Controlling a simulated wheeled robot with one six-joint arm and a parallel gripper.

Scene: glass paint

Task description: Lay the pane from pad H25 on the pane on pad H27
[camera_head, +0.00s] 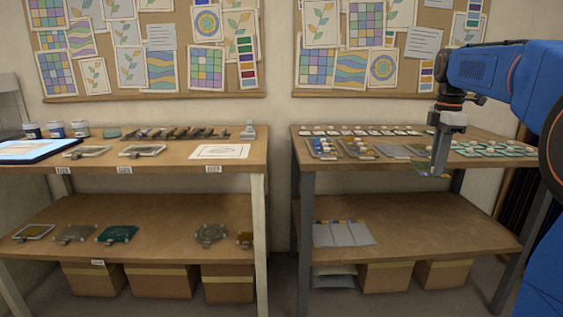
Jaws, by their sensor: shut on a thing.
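My gripper (438,170) hangs at the front edge of the right-hand table, its fingers pointing down. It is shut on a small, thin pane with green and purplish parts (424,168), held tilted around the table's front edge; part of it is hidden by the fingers. On the left-hand table two pads with pale flat panes stand near the front, a left one (87,152) and a right one (143,151). The small labels on the table edge are too blurred to read, so I cannot tell which pad is H25 or H27.
The right table (300,160) holds trays of coloured pieces (323,148), grey sheets (390,151) and several pale green pieces (490,149). The left table holds a lit panel (38,150), jars (57,129) and a white sheet (220,152). A gap separates the tables.

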